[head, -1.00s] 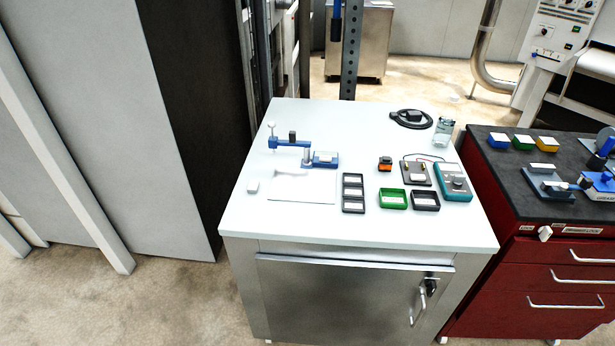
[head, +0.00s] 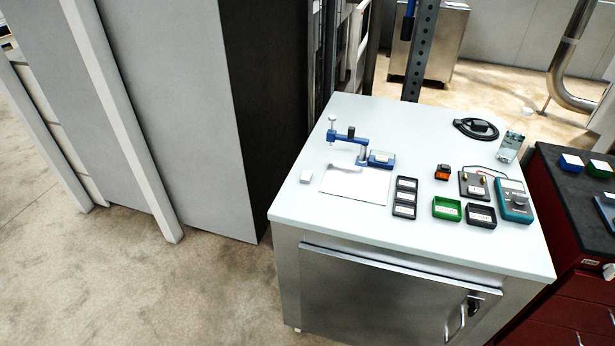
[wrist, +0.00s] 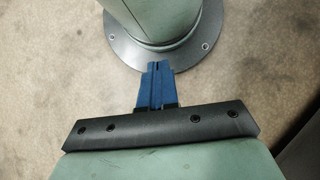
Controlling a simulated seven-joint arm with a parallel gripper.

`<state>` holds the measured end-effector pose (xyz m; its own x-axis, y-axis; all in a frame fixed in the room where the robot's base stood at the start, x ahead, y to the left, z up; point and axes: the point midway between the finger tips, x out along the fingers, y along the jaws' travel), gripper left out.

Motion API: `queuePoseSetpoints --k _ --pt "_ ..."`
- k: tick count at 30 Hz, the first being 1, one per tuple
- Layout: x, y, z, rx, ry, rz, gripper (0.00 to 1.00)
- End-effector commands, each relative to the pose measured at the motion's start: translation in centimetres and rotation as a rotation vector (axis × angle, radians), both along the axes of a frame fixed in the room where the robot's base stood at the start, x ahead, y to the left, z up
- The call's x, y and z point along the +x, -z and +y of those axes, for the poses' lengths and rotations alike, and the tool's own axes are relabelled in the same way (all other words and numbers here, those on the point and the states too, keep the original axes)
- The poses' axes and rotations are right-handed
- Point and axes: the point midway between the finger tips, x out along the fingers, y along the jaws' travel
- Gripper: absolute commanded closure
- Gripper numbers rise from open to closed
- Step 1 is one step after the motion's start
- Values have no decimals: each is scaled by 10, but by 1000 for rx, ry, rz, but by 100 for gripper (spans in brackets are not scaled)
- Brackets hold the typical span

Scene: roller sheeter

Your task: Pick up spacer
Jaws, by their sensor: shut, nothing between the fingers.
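I cannot tell for sure which thing is the spacer; at this distance no part on the bench shows clearly as one.
A green bin (head: 446,208), a black bin (head: 480,215), an orange-black piece (head: 442,173), a teal meter (head: 515,201), a coiled black cable (head: 476,128) and a clear jar (head: 509,147) fill the bench's right half. A red cabinet (head: 575,235) adjoins at right. The bench's front strip is clear.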

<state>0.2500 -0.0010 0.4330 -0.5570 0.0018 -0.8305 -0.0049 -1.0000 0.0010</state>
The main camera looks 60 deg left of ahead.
Motion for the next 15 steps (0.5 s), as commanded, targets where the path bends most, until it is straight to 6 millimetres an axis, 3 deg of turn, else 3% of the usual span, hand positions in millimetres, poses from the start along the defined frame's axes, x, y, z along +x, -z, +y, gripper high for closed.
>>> queuePoseSetpoints --k 8,15 --pt "0 0 0 0 0 0 99" --pt "0 0 0 0 0 0 76"
